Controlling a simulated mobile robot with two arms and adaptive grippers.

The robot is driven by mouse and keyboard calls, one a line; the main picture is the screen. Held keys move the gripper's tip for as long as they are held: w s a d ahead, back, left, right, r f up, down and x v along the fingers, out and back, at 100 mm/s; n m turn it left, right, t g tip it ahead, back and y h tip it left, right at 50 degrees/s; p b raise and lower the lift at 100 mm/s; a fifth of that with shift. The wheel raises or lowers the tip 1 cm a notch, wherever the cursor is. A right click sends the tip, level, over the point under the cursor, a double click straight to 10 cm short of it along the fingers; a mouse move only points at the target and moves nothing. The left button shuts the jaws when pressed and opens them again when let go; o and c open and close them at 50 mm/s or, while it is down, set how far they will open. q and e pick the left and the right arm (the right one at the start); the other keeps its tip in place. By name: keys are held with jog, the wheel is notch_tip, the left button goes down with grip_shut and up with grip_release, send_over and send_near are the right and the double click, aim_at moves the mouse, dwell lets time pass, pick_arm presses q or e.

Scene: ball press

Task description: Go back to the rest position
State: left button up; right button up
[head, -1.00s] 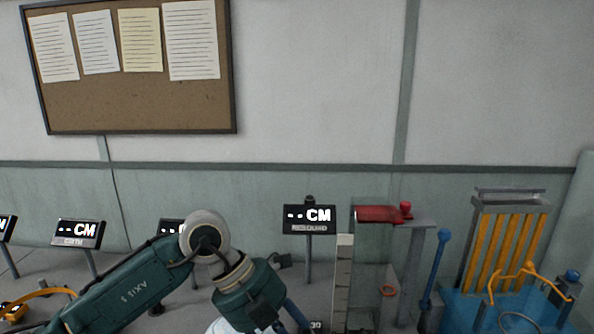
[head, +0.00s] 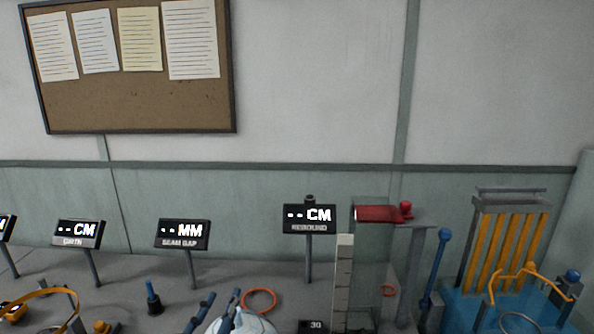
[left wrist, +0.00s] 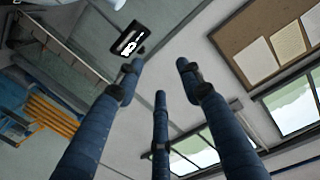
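My right gripper is in neither view.
Displays marked girth (head: 78,233), seam gap (head: 183,234) and rebound (head: 309,219) stand along the back. An orange ring (head: 259,291) lies near my fingers. A ruler post (head: 343,285), a red-topped stand (head: 378,214) and a blue tray (head: 455,300) stand to the right.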

pick_arm(q)
jog(key=s+a+f+n+g+y, duration=0.1)
jog(key=s+a+f+g, duration=0.15)
jog(key=f, duration=0.35)
jog(key=s+a+f+n+g+y, duration=0.1)
jog(key=s+a+f+g, duration=0.1)
jog(key=s+f, duration=0.3)
jog(key=s+a+f+g, duration=0.1)
jog(key=s+f+g, duration=0.4)
jog(key=s+f, duration=0.45)
jog(key=s+a+f+g, duration=0.1)
jog(key=s+f+g, duration=0.4)
jog(key=s, duration=0.7)
notch_tip(320, 180, down, 26)
jog(key=s, duration=0.1)
jog(key=s+a+f+g, duration=0.2)
jog(key=s+f, duration=1.5)
jog(key=s, duration=0.1)
jog(key=shift+a+f+m, duration=0.15)
jog(key=shift+a+m, duration=0.15)
jog(key=shift+m, duration=0.1)
